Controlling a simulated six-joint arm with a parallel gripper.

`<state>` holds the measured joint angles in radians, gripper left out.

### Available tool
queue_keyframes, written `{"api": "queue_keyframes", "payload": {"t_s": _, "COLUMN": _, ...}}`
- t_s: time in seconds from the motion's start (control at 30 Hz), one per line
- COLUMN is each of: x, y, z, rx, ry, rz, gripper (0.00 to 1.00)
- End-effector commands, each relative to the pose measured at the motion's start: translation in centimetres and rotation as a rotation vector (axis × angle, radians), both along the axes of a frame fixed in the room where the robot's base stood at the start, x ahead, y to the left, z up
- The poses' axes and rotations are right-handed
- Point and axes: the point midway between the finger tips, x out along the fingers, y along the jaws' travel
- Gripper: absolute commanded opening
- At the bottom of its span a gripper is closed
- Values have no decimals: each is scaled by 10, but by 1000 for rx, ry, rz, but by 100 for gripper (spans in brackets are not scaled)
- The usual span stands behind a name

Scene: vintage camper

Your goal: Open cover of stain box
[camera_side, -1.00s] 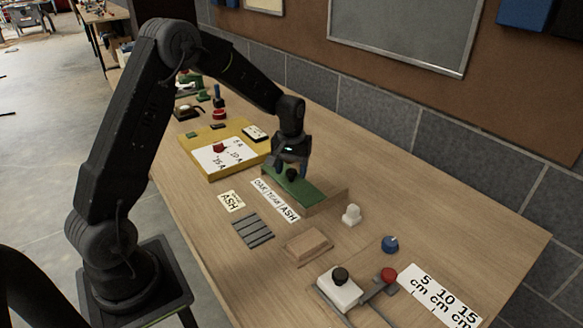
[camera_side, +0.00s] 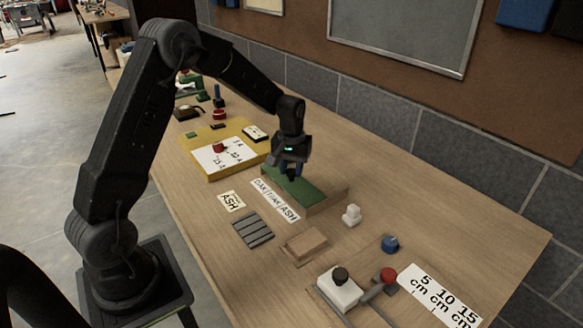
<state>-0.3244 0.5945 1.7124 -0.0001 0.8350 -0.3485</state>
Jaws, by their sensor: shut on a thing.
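The stain box (camera_side: 328,202) is a low wooden box near the middle of the bench. Its green cover (camera_side: 307,191) lies on top. A paper strip with words ending in "ASH" (camera_side: 275,200) lies along its near side. My gripper (camera_side: 290,172) points down at the far left part of the cover. Its fingers are shut on the cover's dark knob, which they mostly hide. I cannot tell any gap between cover and box.
A yellow panel with a white sheet (camera_side: 241,172) is to the left. A small "ASH" card (camera_side: 231,201), a grey slatted piece (camera_side: 253,230) and a wooden block (camera_side: 307,244) lie in front. A white knob piece (camera_side: 351,214) and blue knob (camera_side: 390,244) are to the right.

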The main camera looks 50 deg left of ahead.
Motion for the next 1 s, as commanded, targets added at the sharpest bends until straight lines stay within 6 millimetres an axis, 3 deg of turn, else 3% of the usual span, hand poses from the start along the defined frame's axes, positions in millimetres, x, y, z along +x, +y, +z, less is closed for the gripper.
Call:
{"api": "queue_keyframes", "payload": {"t_s": 0.17, "x": 16, "y": 0, "z": 0, "rx": 0, "ry": -2, "rz": -1, "gripper": 0}}
{"api": "queue_keyframes", "payload": {"t_s": 0.5, "x": 68, "y": 0, "z": 1, "rx": 2, "ry": -4, "rz": 0, "gripper": 0}}
{"api": "queue_keyframes", "payload": {"t_s": 0.93, "x": 76, "y": 0, "z": 1, "rx": 2, "ry": -5, "rz": 1, "gripper": 0}}
{"api": "queue_keyframes", "payload": {"t_s": 0.97, "x": 76, "y": 0, "z": 1, "rx": 2, "ry": -5, "rz": 1, "gripper": 34}}
{"api": "queue_keyframes", "payload": {"t_s": 1.0, "x": 76, "y": 0, "z": 1, "rx": 2, "ry": -5, "rz": 1, "gripper": 38}}
